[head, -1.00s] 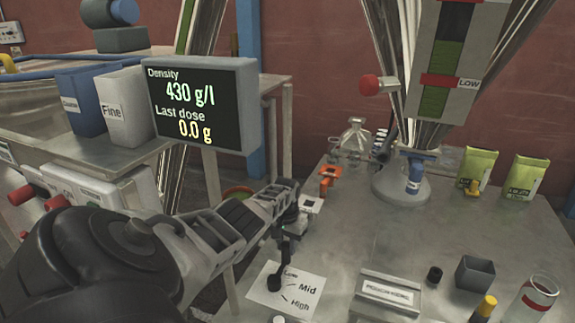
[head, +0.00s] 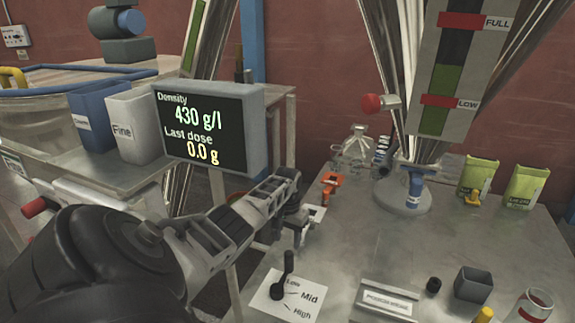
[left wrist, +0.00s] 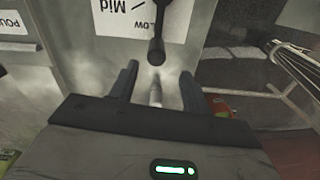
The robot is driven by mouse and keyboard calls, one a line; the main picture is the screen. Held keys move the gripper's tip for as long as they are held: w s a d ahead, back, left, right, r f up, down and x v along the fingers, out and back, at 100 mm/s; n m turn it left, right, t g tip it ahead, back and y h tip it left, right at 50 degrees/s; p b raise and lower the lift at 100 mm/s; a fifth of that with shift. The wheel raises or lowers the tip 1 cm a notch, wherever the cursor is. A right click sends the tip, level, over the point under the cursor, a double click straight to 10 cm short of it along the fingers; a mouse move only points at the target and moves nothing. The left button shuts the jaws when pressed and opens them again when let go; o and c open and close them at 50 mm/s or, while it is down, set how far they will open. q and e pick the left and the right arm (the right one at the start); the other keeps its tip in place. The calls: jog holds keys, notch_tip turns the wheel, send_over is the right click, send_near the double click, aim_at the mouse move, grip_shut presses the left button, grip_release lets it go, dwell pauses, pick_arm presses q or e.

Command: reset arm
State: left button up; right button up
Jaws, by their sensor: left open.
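My left arm comes in from the left in the head view, with its gripper (head: 300,218) above the left edge of the steel table (head: 385,255). In the left wrist view the two fingers of the gripper (left wrist: 157,85) stand apart with nothing held between them. A black lever (head: 287,272) on a white Low/Mid/High plate (head: 304,300) is in front of the gripper, apart from it. The lever (left wrist: 156,48) also shows in the left wrist view, just beyond the fingertips. My right gripper is not in view.
A display (head: 210,130) reads 430 g/l and 0.0 g. A blue bin (head: 92,115) and a white Fine bin (head: 133,125) stand on the left bench. The table's middle is mostly clear.

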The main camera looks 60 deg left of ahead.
pick_arm(q)
jog(key=shift+r, duration=0.25)
dwell(0.4)
jog(key=shift+d+f, duration=0.15)
jog(key=shift+d, duration=0.1)
jog(key=s+d+f+m, duration=0.2)
jog(key=d, duration=0.5)
jog(key=s+d+f+m+y, duration=0.1)
jog(key=s+d+f+m, duration=0.1)
jog(key=d, duration=0.6)
jog(key=s+d+f+m, duration=0.2)
jog(key=s+d, duration=0.1)
jog(key=d, duration=0.4)
jog(key=shift+d+t, duration=0.15)
jog(key=shift+t, duration=0.25)
jog(key=s+d+r+m+t+h, duration=0.1)
jog(key=s+d+r+t, duration=0.2)
jog(key=s+d+r, duration=1)
jog(key=w+d+f+t+h, duration=0.3)
jog(key=w+d+f+t, duration=0.3)
jog(key=f, duration=0.2)
jog(key=shift+w+d+f+m+t, duration=0.2)
jog(key=shift+w+d+m+t, duration=0.05)
jog(key=shift+m+t, duration=0.05)
